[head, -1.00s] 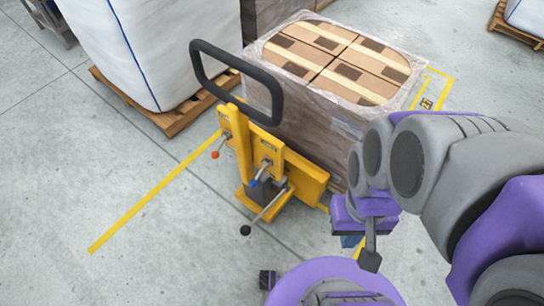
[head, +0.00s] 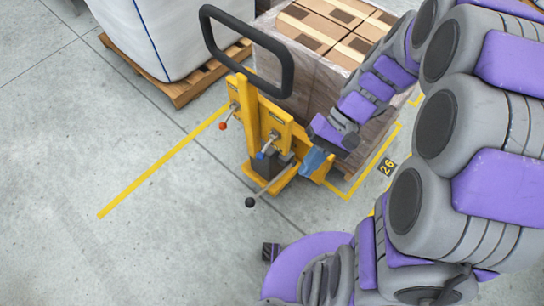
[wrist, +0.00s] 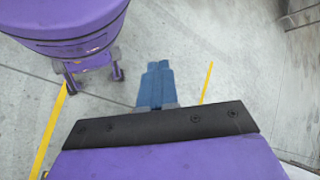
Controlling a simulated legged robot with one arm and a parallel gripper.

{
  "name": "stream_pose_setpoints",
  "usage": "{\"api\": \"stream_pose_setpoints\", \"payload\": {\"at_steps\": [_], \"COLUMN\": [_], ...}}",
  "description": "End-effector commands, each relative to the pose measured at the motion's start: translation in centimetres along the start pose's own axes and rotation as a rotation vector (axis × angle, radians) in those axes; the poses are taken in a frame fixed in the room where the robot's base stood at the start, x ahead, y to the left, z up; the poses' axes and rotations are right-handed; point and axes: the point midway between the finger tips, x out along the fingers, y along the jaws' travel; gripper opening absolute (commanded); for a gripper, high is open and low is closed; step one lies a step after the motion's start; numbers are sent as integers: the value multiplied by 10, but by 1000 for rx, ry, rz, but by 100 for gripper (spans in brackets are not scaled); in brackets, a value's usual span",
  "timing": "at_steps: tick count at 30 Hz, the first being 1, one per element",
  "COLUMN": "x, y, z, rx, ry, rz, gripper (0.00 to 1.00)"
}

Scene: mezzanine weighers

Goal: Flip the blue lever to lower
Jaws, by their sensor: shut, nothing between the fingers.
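The blue lever (head: 262,154) is a short handle with a blue tip on the yellow pallet truck (head: 247,115). It slants down and to the left from its mount. My gripper (head: 313,163) has blue fingers and is to the right of the blue lever, apart from it in the picture. In the wrist view the fingers (wrist: 156,84) are shut together with nothing between them, over bare floor. The lever does not show in the wrist view.
A red-tipped lever (head: 223,126) sits left of the blue one, and a black-knobbed rod (head: 250,202) sticks out below. A black loop handle (head: 289,75) rises above. Wrapped cartons (head: 325,38) stand behind. Floor at the left is clear.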

Motion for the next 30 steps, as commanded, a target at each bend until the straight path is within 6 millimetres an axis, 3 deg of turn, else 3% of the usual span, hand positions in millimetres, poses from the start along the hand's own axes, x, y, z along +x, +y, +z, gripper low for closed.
{"api": "stream_pose_setpoints", "payload": {"at_steps": [14,23,30], "x": [28,50,79], "y": [3,32,63], "z": [-120,-192,-244], "rx": [-21,-30,-18], "ry": [-95,-68,-2], "rz": [-436,-716,-926], "gripper": [0,0,0]}}
